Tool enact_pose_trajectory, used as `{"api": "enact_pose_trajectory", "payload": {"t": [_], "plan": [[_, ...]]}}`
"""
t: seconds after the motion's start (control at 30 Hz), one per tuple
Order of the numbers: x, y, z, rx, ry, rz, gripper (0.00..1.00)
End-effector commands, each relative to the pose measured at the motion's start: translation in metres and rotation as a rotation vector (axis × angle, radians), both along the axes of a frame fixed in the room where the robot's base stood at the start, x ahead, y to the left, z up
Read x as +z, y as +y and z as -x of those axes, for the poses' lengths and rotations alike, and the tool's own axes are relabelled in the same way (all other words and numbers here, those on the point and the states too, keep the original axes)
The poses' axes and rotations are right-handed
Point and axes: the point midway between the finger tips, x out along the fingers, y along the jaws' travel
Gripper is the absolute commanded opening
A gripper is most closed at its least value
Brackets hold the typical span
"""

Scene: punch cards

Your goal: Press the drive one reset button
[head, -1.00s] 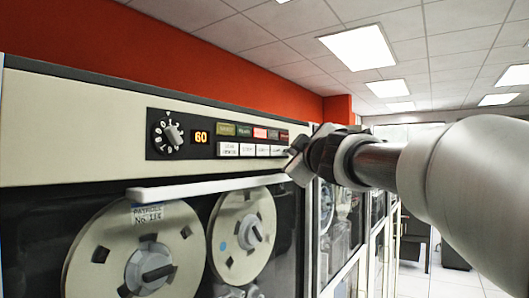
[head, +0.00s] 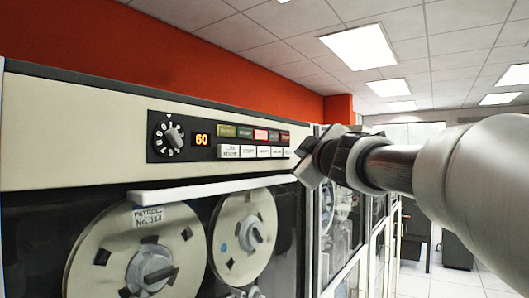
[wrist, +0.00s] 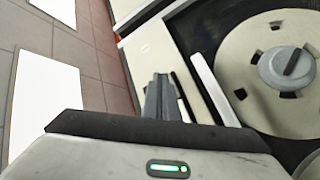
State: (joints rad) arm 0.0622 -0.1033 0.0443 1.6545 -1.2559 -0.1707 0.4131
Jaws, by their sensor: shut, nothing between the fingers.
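The tape drive's control panel (head: 183,146) is a dark strip on the cream cabinet front. The leftmost button seems to read "LOAD REWIND"; the other labels are too small to read, so I cannot tell which is reset. My gripper (head: 300,167) is shut and empty, just right of the panel's end. In the wrist view its closed fingers (wrist: 160,97) point towards the cabinet front.
More cabinets (head: 345,235) stand to the right. An open floor aisle (head: 425,285) lies beyond.

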Motion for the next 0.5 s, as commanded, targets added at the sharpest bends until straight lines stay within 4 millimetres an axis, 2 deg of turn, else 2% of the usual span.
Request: {"api": "enact_pose_trajectory", "payload": {"t": [0.23, 0.5], "plan": [[0.001, -0.002, 0.001, -0.001, -0.001, 0.0, 0.0], [0.002, -0.022, 0.016, -0.001, 0.0, -0.001, 0.0]]}}
